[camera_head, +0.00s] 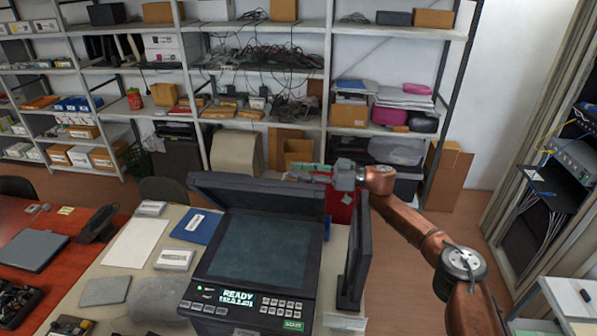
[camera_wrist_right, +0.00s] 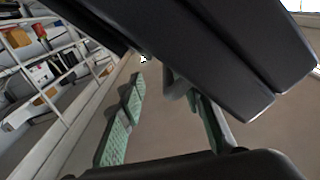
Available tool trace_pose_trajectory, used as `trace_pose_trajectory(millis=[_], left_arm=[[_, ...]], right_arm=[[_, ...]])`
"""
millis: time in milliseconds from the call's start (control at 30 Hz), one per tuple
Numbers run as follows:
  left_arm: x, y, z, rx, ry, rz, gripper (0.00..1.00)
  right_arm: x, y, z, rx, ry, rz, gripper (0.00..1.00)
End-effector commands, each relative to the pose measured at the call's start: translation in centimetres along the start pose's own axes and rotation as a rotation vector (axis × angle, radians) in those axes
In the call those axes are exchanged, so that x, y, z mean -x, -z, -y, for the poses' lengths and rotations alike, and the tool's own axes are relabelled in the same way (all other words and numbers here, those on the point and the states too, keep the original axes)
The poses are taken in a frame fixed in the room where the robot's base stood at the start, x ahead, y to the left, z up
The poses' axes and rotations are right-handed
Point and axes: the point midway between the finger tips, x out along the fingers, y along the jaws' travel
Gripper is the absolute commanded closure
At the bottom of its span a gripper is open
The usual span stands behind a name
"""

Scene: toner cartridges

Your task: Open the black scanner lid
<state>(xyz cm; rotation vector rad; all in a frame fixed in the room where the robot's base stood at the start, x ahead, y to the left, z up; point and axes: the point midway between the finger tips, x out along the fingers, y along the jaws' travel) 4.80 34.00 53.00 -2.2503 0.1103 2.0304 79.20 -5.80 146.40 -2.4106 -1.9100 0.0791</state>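The scanner (camera_head: 262,250) stands on the table with its dark glass bed showing and a lit READY display on its front. Its black lid (camera_head: 258,196) is raised at the back of the bed and tilts up and back. The lid also shows as a large dark slab in the right wrist view (camera_wrist_right: 190,45). My right gripper (camera_head: 300,171) is behind the lid's upper right part. In the right wrist view its green-padded fingers (camera_wrist_right: 168,120) are apart, with nothing visible gripped between them. The lid partly hides one finger. My left gripper is not in view.
A dark upright panel (camera_head: 356,255) stands close to the scanner's right side, near my right arm. Small boxes (camera_head: 174,259) and a blue folder (camera_head: 197,225) lie to its left. Loaded shelves (camera_head: 262,75) fill the back wall.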

Motion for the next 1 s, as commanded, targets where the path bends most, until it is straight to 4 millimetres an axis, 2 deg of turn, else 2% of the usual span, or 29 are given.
trace_pose_trajectory(millis=[33,567,667,1000], left_arm=[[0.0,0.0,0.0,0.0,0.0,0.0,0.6],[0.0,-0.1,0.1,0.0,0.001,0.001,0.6],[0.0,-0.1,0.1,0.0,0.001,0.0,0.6],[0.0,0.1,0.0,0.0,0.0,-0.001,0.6]], right_arm=[[0.0,-0.9,-0.1,-0.003,-0.005,0.011,0.74],[0.3,-0.6,-0.1,-0.002,-0.004,0.009,0.74],[1.5,-0.6,-0.1,-0.002,-0.006,0.007,0.74],[8.9,-0.5,-0.2,-0.002,-0.015,0.007,0.74]])
